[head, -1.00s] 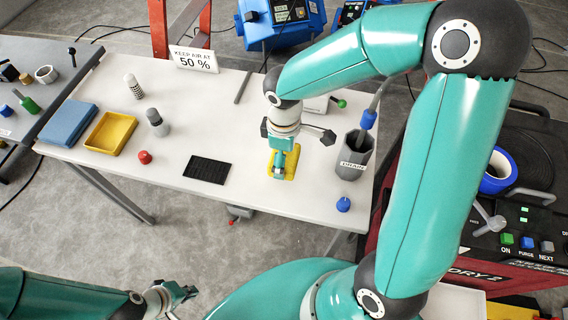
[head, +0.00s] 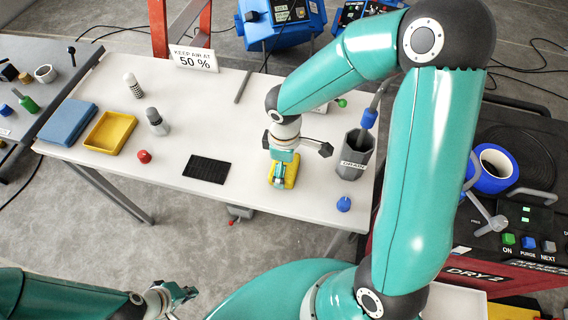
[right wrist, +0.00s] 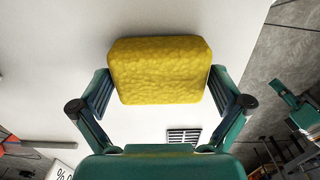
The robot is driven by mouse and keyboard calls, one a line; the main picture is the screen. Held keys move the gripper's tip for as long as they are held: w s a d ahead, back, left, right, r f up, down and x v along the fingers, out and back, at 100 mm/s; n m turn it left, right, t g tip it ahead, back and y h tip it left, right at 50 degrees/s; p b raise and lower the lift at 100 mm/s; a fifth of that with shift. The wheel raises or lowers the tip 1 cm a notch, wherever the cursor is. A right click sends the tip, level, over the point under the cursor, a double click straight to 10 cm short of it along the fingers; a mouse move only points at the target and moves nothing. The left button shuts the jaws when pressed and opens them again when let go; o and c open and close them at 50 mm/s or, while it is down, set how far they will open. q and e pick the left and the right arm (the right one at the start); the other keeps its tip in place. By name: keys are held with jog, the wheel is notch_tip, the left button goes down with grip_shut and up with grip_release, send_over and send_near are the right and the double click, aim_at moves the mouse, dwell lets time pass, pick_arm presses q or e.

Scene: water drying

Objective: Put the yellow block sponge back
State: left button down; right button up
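The yellow block sponge (right wrist: 160,72) fills the middle of the right wrist view, with a finger against each of its two short sides. My right gripper (right wrist: 160,92) is shut on it. In the head view the sponge (head: 291,176) shows under my right gripper (head: 281,172), over the right part of the white table (head: 225,120). I cannot tell how far it is above the table. My left gripper (head: 178,297) is open and empty, low in the head view, in front of the table.
A black mat (head: 206,169) lies left of the sponge. A grey drain cup (head: 350,170) and a blue piece (head: 343,204) stand at right.

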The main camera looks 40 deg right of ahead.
notch_tip(320, 180, up, 12)
jog(key=shift+p, duration=0.4)
jog(key=shift+r, duration=0.1)
dwell(0.6)
